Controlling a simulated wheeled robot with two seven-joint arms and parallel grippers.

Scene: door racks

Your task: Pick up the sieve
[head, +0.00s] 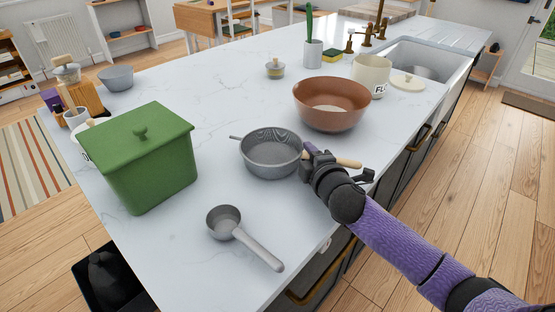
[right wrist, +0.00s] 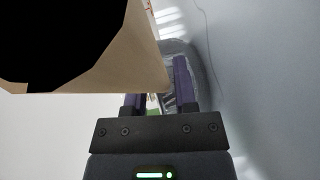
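The sieve (head: 271,152) is a grey mesh bowl lying on the white counter, with a small hook on its left rim and a light wooden handle (head: 347,162) pointing right. My right gripper (head: 309,152) is at the sieve's right rim, by the start of the handle. In the right wrist view its fingers (right wrist: 160,90) stand apart. A tan surface, probably the handle (right wrist: 150,70), crosses close to the camera and covers part of the left finger. I see nothing clearly clamped between the fingers. My left gripper is out of view.
A brown bowl (head: 331,106) stands just behind the sieve. A green lidded box (head: 150,165) is to the left, and a grey ladle-like pan (head: 240,232) is in front. A cream pot (head: 370,72) and a sink (head: 425,58) are further back. The counter's right edge is close to my arm.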

